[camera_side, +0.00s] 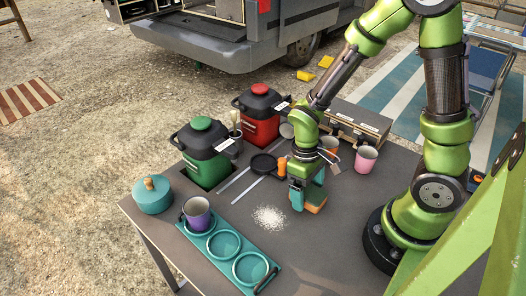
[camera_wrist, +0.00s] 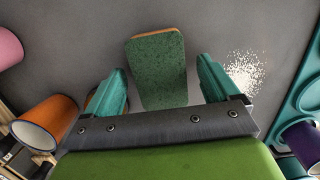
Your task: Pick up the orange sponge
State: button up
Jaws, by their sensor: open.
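The orange sponge (camera_side: 316,204) lies on the grey table near its middle. In the wrist view the sponge (camera_wrist: 158,72) shows a green scouring top with a thin orange edge at its far end. My gripper (camera_side: 306,197) is low over the table at the sponge. In the wrist view my gripper (camera_wrist: 164,88) is open, with one teal finger on each side of the sponge and a gap to each. I cannot tell how high the fingertips are above the table.
White grains (camera_side: 269,217) lie left of my gripper. A teal tray (camera_side: 190,233) with round recesses holds a purple cup (camera_side: 196,212). A pink cup (camera_side: 366,158), an orange cup (camera_wrist: 47,122), a black pan (camera_side: 263,164) and green (camera_side: 207,165) and red (camera_side: 262,129) jugs stand around.

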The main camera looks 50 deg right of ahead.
jog(key=shift+f, duration=0.25)
dwell(0.5)
jog(key=c, duration=1)
jog(key=shift+c, duration=0.3)
